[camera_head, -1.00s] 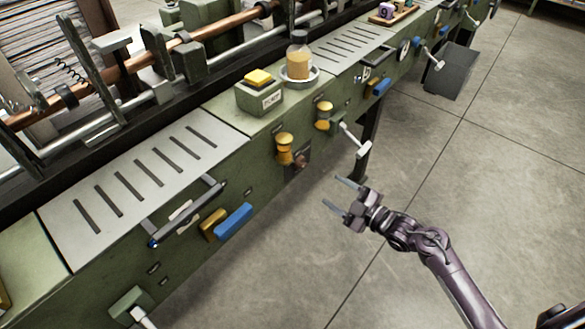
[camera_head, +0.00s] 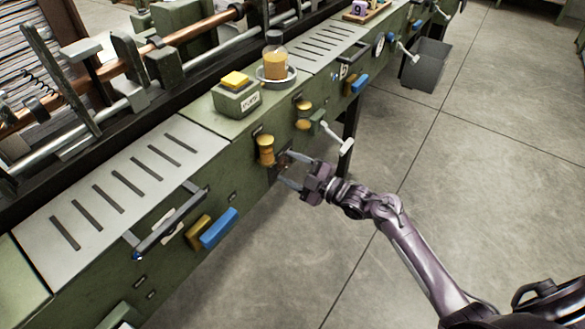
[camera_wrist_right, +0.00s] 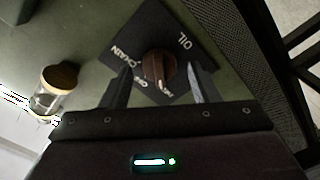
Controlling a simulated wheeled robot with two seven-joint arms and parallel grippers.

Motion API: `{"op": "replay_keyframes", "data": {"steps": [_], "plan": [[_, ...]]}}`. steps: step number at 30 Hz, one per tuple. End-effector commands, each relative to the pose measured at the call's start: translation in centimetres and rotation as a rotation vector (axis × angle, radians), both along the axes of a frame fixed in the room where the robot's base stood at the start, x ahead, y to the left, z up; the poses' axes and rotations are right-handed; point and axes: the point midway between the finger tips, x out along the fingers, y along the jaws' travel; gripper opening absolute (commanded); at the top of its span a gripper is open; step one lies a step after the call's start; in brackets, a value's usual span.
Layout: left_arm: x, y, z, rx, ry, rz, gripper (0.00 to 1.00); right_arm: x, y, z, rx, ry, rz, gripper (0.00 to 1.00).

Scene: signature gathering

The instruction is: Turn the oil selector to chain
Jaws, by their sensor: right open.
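The oil selector is a brown knob (camera_wrist_right: 158,68) on a dark plate (camera_wrist_right: 178,28) marked "OIL" and "CHAIN", with another label partly covered by the knob. In the head view the selector plate (camera_head: 276,173) is on the green machine's front, small and partly behind my fingers. My right gripper (camera_head: 288,170) is open at the selector. In the right wrist view its fingers (camera_wrist_right: 160,85) stand on either side of the knob, with gaps showing. I cannot tell the pointer's exact setting. My left gripper is in no view.
A blue handle (camera_head: 218,229) is lower left. A jar (camera_head: 275,62) stands on the machine top.

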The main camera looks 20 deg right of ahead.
Motion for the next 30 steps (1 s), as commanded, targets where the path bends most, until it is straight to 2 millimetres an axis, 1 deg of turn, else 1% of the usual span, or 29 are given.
{"op": "replay_keyframes", "data": {"steps": [1,9,11,17,23,26,30], "plan": [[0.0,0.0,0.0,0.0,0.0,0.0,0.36,0.0,0.0,0.0,0.0,0.0,0.0,0.54],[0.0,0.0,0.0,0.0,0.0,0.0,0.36,0.0,0.0,0.0,0.0,0.0,0.0,0.19],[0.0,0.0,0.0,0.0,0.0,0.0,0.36,0.0,0.0,0.0,0.0,0.0,0.0,0.12],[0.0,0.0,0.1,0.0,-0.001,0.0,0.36,0.0,0.0,0.0,0.011,0.009,-0.001,0.12],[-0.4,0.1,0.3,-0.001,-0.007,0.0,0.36,0.0,0.0,0.1,0.066,0.052,0.0,0.12],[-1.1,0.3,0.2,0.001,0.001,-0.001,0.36,0.0,-0.1,0.2,0.115,0.092,0.0,0.12],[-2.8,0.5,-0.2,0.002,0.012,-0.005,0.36,0.0,-0.1,0.3,0.207,0.162,-0.001,0.12]]}}
